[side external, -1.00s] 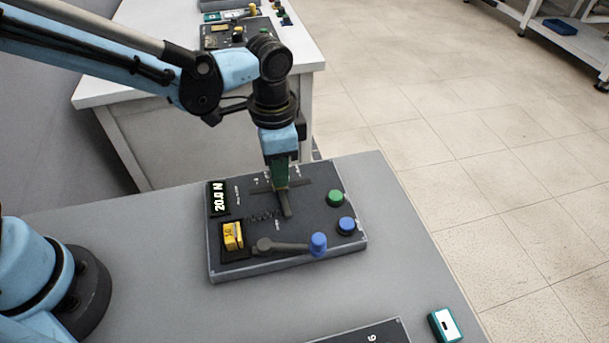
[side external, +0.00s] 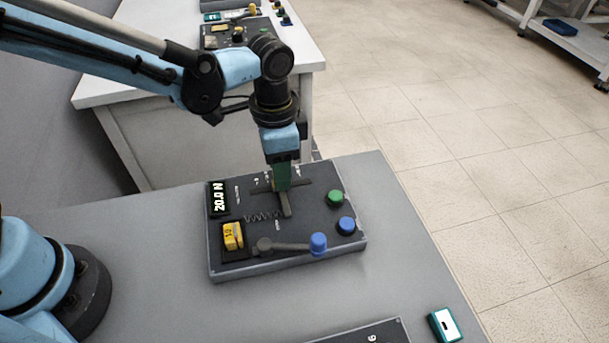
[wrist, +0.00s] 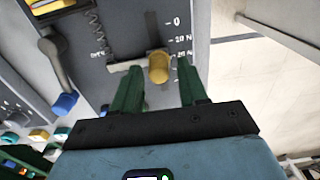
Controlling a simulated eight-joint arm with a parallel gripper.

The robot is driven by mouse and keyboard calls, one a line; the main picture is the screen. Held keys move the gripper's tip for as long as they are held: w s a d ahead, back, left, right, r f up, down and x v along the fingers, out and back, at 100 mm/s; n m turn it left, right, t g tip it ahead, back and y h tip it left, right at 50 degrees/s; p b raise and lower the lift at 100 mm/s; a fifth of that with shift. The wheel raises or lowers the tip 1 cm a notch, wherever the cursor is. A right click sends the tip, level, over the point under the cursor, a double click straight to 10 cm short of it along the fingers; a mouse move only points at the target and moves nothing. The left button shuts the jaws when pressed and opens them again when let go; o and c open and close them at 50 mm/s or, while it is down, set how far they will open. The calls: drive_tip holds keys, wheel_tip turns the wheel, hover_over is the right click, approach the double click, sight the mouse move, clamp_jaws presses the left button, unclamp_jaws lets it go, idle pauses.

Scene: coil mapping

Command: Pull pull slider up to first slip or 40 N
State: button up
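The pull slider's yellow-brown knob (wrist: 158,68) sits in the wrist view at the end of a grey crossbar (wrist: 124,65), beside a printed N scale. The crossbar (side external: 286,204) also shows in the side view; the knob there is hidden by the fingers. My gripper (wrist: 158,62) has its two green fingers on either side of the knob, with a visible gap at each side. In the side view my gripper (side external: 282,187) points down at the panel's slot.
The panel (side external: 340,251) carries a coil spring (side external: 263,217), a yellow block (side external: 232,236), a lever with a blue knob (side external: 318,243), a green button (side external: 335,198) and a blue button (side external: 346,225). The grey table (side external: 400,230) is clear at the panel's right.

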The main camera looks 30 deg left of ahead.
drive_tip(key=shift+r, duration=0.1)
drive_tip(key=shift+r, duration=3.4)
drive_tip(key=s+a+n+t, duration=0.3)
drive_tip(key=a+n, duration=0.1)
drive_tip(key=a, duration=0.5)
drive_tip(key=s+a+r+n+t, duration=0.1)
drive_tip(key=s+a+n+t, duration=0.2)
drive_tip(key=a, duration=0.6)
drive_tip(key=shift+s+r+n+t, duration=0.3)
drive_tip(key=shift+n+t, duration=0.3)
drive_tip(key=shift+n, duration=0.4)
drive_tip(key=shift+c, duration=0.3)
